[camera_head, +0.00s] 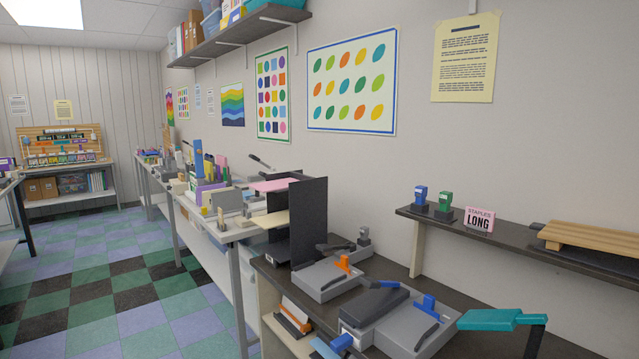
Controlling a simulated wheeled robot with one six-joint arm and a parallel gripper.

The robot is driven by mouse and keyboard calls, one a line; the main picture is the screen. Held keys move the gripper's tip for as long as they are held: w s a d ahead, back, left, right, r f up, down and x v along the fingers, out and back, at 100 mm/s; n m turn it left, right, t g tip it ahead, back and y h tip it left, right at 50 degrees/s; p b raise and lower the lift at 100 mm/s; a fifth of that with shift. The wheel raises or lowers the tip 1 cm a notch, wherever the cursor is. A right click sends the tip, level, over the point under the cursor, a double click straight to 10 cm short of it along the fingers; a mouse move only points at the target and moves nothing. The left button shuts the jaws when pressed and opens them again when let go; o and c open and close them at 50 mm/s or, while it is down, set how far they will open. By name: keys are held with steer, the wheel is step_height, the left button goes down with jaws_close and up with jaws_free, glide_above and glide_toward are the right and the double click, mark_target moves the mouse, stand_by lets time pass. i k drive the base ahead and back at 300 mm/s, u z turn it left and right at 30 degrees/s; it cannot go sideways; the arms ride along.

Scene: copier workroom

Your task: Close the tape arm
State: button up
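I cannot tell for certain which part is the tape arm. A teal bar (490,319) is at the lower right, held up above the dark counter by a dark bent support (535,340). To its left is a grey machine (408,327) with a dark top block (374,307), a blue lever (429,304) and a blue part (342,342) at its left end. Behind it is another grey machine (328,280) with an orange lever (343,264). The bottom edge cuts off the near ends. My gripper is not in view.
The dark counter (475,346) runs along the right wall. An upright black panel (308,215) stands at its far end. The checkered floor (130,300) at left is clear.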

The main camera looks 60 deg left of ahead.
mark_target(197, 144)
steer(key=u, duration=3.1)
steer(key=i, duration=3.1)
steer(key=z, duration=0.85)
steer(key=k, duration=0.55)
steer(key=u, duration=0.4)
steer(key=i, duration=0.95)
steer(key=u, duration=0.15)
